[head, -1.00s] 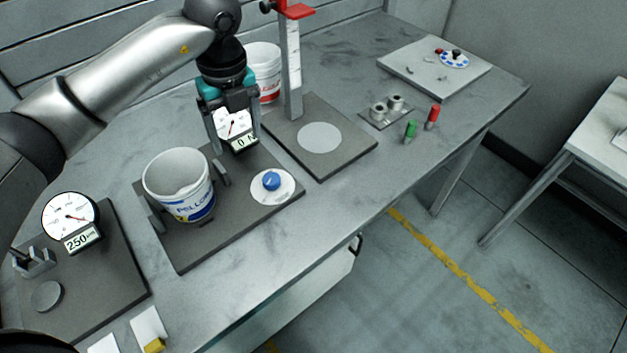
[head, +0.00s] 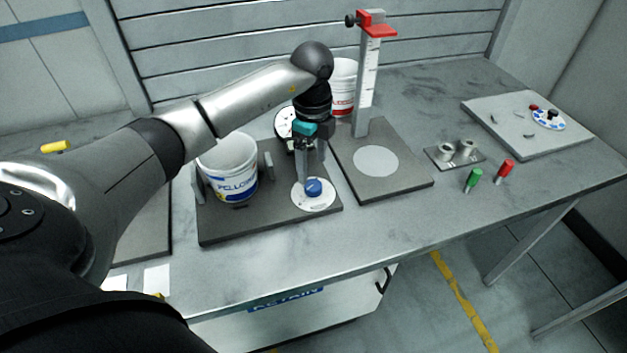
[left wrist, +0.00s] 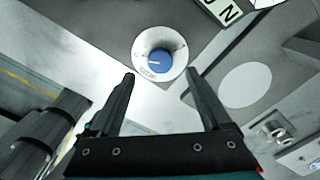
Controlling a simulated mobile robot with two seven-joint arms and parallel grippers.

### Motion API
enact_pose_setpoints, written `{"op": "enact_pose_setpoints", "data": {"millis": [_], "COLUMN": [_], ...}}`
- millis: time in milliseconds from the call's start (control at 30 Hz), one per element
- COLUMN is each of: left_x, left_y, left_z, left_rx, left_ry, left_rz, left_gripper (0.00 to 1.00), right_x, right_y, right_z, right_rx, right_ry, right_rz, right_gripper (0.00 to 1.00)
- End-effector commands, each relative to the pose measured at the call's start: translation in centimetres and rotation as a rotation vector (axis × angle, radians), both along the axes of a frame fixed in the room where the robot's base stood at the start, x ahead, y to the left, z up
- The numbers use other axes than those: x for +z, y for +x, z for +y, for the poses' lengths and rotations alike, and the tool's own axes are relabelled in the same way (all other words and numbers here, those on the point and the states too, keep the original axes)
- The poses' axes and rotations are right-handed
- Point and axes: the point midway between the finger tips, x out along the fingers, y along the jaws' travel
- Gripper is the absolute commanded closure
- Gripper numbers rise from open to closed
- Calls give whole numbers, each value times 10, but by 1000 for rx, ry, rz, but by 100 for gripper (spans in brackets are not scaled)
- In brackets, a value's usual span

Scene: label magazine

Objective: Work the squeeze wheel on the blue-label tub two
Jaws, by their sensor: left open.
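The blue-label tub (head: 229,170) is white and stands upright on a dark plate (head: 262,222), between upright jaws. The squeeze wheel is a blue knob (head: 313,187) on a white round dial at the plate's right part. In the left wrist view the blue knob (left wrist: 160,61) shows a pale pointer line, with lettering on the dial. My left gripper (head: 312,172) is open, pointing down just above and behind the knob. In the left wrist view its fingers (left wrist: 160,80) are apart with nothing between them. A gauge (head: 285,123) behind is partly hidden by the gripper. My right gripper is not in view.
A red-label tub (head: 343,88) stands behind a height post (head: 367,85) with a red slider. Right of the plate lie a grey board with a pale disc (head: 376,161), a metal cup holder (head: 455,155), and green (head: 473,180) and red (head: 504,172) pegs.

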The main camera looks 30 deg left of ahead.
Motion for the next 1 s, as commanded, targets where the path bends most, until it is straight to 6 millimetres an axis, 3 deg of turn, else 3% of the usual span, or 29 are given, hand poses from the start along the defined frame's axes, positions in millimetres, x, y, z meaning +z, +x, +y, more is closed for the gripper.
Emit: {"op": "enact_pose_setpoints", "data": {"millis": [100, 300, 700, 1000], "left_x": [-26, -52, -60, -60], "left_y": [-1, 0, 0, 0], "left_z": [-1, -1, -1, 0], "left_rx": [-1, -2, -3, -3], "left_ry": [-1, -1, 0, 0], "left_rz": [4, 1, 0, -1], "left_gripper": [19, 19, 19, 50], "right_x": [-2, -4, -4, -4], "right_y": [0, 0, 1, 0], "right_z": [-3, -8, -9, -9], "right_rx": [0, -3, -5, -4], "right_ry": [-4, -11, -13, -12], "right_rz": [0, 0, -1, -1], "right_gripper": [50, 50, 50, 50]}}
